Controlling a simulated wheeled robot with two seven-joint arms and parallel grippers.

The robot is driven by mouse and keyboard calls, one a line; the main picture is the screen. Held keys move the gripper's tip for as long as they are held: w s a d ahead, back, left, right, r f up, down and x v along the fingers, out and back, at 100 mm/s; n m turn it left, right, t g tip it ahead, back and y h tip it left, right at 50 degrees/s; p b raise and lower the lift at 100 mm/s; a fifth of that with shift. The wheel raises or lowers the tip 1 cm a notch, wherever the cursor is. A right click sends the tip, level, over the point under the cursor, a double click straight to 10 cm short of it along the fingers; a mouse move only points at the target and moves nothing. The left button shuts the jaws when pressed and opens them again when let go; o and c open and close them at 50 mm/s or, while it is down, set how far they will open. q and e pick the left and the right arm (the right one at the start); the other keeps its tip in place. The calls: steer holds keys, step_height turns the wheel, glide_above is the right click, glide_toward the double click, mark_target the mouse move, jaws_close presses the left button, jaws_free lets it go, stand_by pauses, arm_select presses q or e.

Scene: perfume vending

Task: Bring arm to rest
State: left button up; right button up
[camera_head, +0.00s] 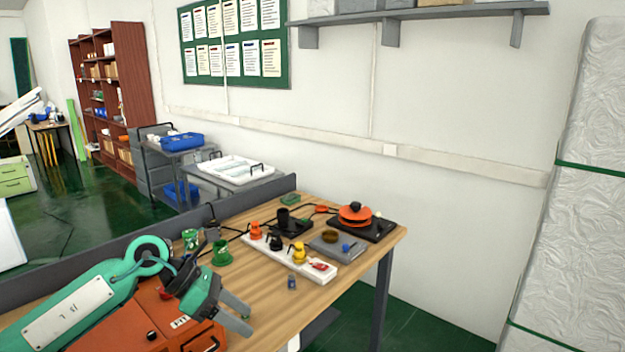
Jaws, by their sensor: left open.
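My left arm (75,308), green with a white label plate, comes in from the lower left. My left gripper (243,312) is open and empty, its two grey fingers apart, above the near left part of the wooden table (280,312). It is in front of and partly over an orange box (140,318). My right gripper does not show.
A white strip (322,275) with orange, black and yellow pieces lies mid-table. A small blue bottle (292,283) stands in front of it. Behind are a black device with an orange disc (354,214) and a grey scale (336,245). Green cups (222,254) stand left.

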arm_select(q)
steer(key=s+d+r+n+t+h, duration=0.4)
steer(key=d+r+n+t+h, duration=0.15)
steer(key=d+n+h, duration=0.4)
steer(key=w+a+f+n+t+y, duration=0.1)
steer(key=a+f+n+t+y, duration=0.5)
steer(key=n, duration=0.7)
steer(key=w+a+f+n+t+y, duration=0.15)
steer(key=a+n+t+y, duration=0.35)
steer(key=n+t+y, duration=0.5)
steer(key=s+a+f+n+g+y, duration=0.2)
steer(key=s+a+f+n+g, duration=0.1)
steer(key=f+n, duration=0.25)
steer(key=s+a+f+n+g+y, duration=0.1)
steer(key=s+a+f+n+g, duration=0.1)
steer(key=f+n+g, duration=0.3)
steer(key=s+a+f+n+g, duration=0.1)
steer(key=s+f+n+g, duration=0.1)
steer(key=s+f+g, duration=0.55)
steer(key=s+a+f+n+g, duration=0.25)
steer(key=s+f, duration=0.55)
steer(key=s, duration=0.7)
step_height(320, 180, down, 30)
steer(key=g, duration=0.1)
steer(key=s+a+f+g, duration=0.1)
steer(key=s+a+f, duration=0.1)
steer(key=s+f, duration=1.7)
steer(key=shift+s+a+f, duration=0.3)
steer(key=shift+s+f, duration=0.05)
steer(key=shift+f, duration=0.3)
